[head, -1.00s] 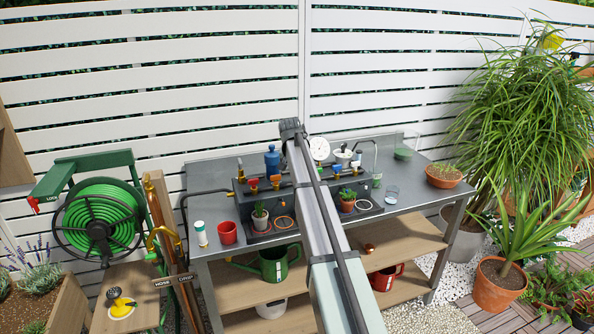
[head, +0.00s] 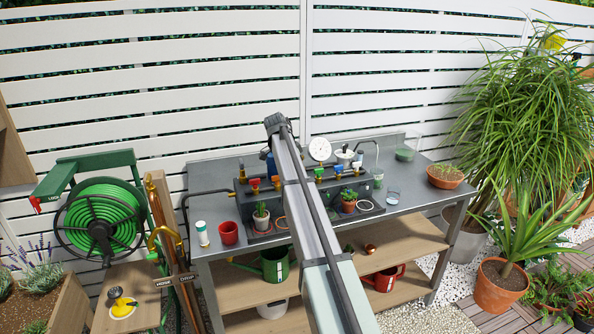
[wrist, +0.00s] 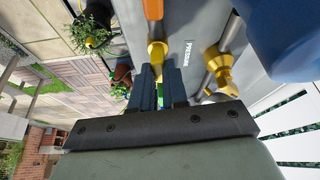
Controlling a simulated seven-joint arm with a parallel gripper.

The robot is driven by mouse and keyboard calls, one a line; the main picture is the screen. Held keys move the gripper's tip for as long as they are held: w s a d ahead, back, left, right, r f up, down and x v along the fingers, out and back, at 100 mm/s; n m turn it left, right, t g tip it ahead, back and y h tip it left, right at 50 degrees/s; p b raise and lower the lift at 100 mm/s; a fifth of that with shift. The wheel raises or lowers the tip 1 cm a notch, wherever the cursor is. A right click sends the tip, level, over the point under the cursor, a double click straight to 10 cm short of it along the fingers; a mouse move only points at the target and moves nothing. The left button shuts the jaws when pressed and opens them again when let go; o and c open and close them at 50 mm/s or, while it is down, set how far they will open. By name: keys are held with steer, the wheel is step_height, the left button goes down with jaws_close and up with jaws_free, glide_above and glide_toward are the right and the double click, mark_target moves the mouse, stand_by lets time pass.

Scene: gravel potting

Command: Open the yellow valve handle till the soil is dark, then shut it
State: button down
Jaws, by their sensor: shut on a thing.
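In the wrist view my gripper (wrist: 163,82) has its two dark fingers closed around a narrow yellow piece (wrist: 160,96), which looks like the yellow valve handle. Most of that handle is hidden between the fingers. In the head view the arm covers the gripper and the middle of the valve row.
An orange valve handle (wrist: 153,9) is close beyond the fingers. A brass fitting (wrist: 218,72) and a large blue object (wrist: 285,40) are at the right. A white gauge (head: 319,149) stands behind.

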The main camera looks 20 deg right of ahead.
steer(key=shift+m+g, duration=0.3)
steer(key=shift+m, duration=0.3)
steer(key=c, duration=1.1)
jaws_free()
steer(key=shift+c, duration=0.2)
steer(key=v, duration=1.3)
steer(key=shift+r, duration=0.35)
steer(key=shift+w+a, duration=0.1)
